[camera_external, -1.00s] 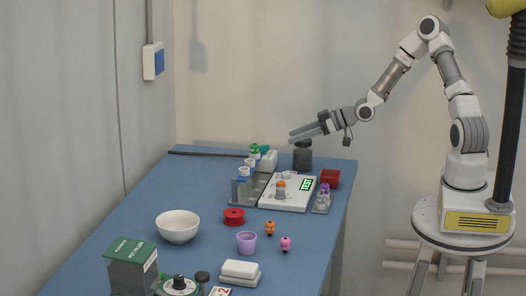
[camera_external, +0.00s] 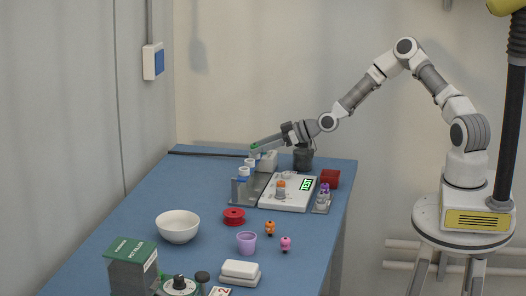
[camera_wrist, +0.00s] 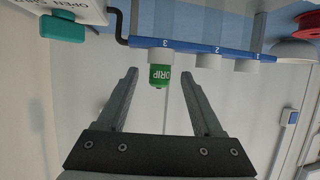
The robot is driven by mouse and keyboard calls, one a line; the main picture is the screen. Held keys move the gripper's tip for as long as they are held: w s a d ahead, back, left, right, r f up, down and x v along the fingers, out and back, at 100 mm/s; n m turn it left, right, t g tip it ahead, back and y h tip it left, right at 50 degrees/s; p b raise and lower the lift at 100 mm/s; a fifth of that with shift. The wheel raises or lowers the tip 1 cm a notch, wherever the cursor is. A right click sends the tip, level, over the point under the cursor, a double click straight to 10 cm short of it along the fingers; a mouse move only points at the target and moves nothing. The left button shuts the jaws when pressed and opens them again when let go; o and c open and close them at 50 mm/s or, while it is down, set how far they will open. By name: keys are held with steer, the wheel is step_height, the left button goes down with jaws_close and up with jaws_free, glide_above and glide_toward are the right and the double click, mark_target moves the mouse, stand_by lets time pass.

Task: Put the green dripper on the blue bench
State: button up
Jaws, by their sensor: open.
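The green dripper (camera_wrist: 160,76), marked DRIP, sits in a white collar at position 3 of a numbered rack (camera_wrist: 222,50) in the wrist view. My gripper (camera_wrist: 158,73) is open, with one finger on each side of the dripper near the fingertips; no contact shows. In the external view my gripper (camera_external: 253,148) reaches left over the far end of the rack (camera_external: 258,187), and only a small green bit of the dripper (camera_external: 254,145) shows there. The blue bench (camera_external: 200,198) runs under everything.
A white device with a lit green display (camera_external: 307,184) stands right of the rack. A red spool (camera_external: 234,216), white bowl (camera_external: 178,226) and purple cup (camera_external: 247,242) stand nearer. A teal block (camera_wrist: 62,28) shows beside the rack. The bench's left middle is bare.

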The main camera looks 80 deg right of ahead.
steer(key=shift+r+x, duration=0.15)
steer(key=shift+x, duration=1.15)
steer(key=shift+r+x, duration=0.15)
steer(key=shift+x, duration=1.1)
steer(key=shift+w, duration=0.15)
jaws_close()
